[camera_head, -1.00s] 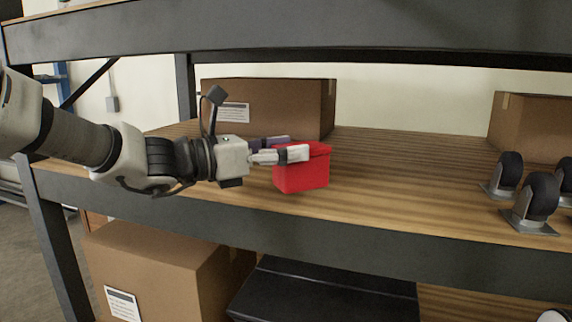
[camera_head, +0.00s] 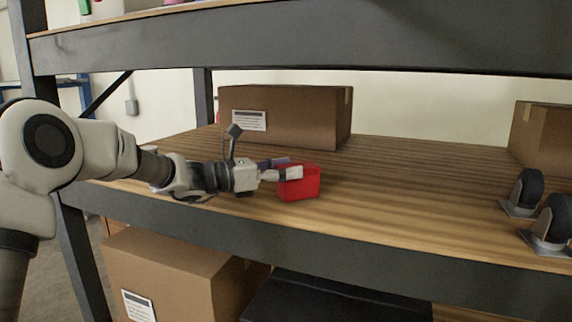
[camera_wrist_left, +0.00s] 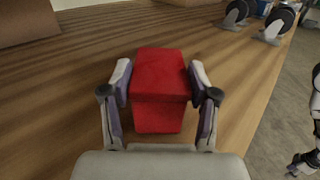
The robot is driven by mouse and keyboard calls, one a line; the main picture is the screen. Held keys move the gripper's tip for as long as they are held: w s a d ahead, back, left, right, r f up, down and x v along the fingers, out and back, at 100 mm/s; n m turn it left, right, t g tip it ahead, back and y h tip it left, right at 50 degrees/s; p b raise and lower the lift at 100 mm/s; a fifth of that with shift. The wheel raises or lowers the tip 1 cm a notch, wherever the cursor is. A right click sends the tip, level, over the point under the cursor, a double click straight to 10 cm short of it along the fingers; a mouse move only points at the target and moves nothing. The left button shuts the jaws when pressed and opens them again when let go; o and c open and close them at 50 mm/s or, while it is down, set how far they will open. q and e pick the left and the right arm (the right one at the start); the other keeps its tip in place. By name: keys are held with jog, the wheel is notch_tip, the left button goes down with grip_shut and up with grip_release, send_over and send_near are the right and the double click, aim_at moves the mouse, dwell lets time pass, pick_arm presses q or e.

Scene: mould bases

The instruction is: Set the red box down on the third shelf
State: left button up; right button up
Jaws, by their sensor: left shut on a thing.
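The red box (camera_head: 299,184) is at the wooden shelf (camera_head: 400,190), near its front edge, left of the middle in the head view. My left gripper (camera_head: 283,173) is shut on it, coming in from the left. In the left wrist view the red box (camera_wrist_left: 159,88) sits between the two fingers, one on each side, with the wood close beneath it. I cannot tell whether its underside touches the wood. My right gripper (camera_wrist_left: 303,165) shows at the right edge of the wrist view, small and partly cut off.
A cardboard box (camera_head: 290,118) stands behind the red box, and another (camera_head: 545,138) stands at the far right. Caster wheels (camera_head: 548,222) stand at the right front. A dark beam (camera_head: 300,45) crosses above. The shelf between the red box and the casters is clear.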

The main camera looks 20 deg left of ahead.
pick_arm(q)
jog(key=o, duration=1.5)
jog(key=shift+d, duration=0.15)
jog(key=shift+r, duration=0.1)
jog(key=b+v, duration=0.2)
jog(key=v, duration=1)
